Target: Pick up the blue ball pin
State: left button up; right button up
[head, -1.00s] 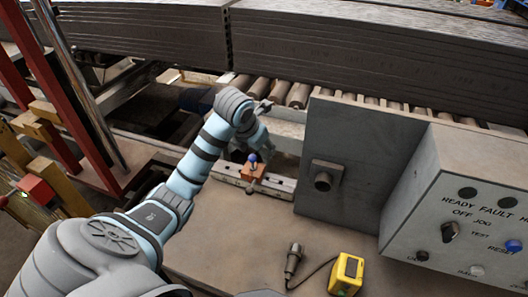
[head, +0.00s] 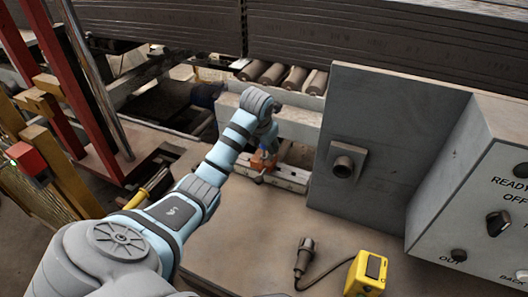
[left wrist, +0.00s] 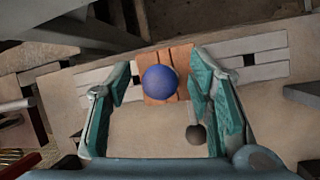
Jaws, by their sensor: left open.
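The blue ball pin shows in the left wrist view as a round blue ball (left wrist: 159,82) over an orange block (left wrist: 152,55). The block sits on a pale slotted rail. My left gripper (left wrist: 160,72) is open, with one teal finger on each side of the ball and visible gaps between. The pin's shaft is hidden under the ball. In the head view, my left gripper (head: 267,147) is at the orange block (head: 258,163) and largely covers the ball. My right gripper is not in view.
A dark knob (left wrist: 195,134) on a short rod sticks out from the block, near the right finger. An upright grey plate (head: 385,135) and a control box (head: 480,190) stand to the right. A yellow device (head: 366,272) and a corded dark tool (head: 304,257) lie in front.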

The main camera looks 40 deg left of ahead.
pick_arm(q)
grip_shut()
dwell(0.3)
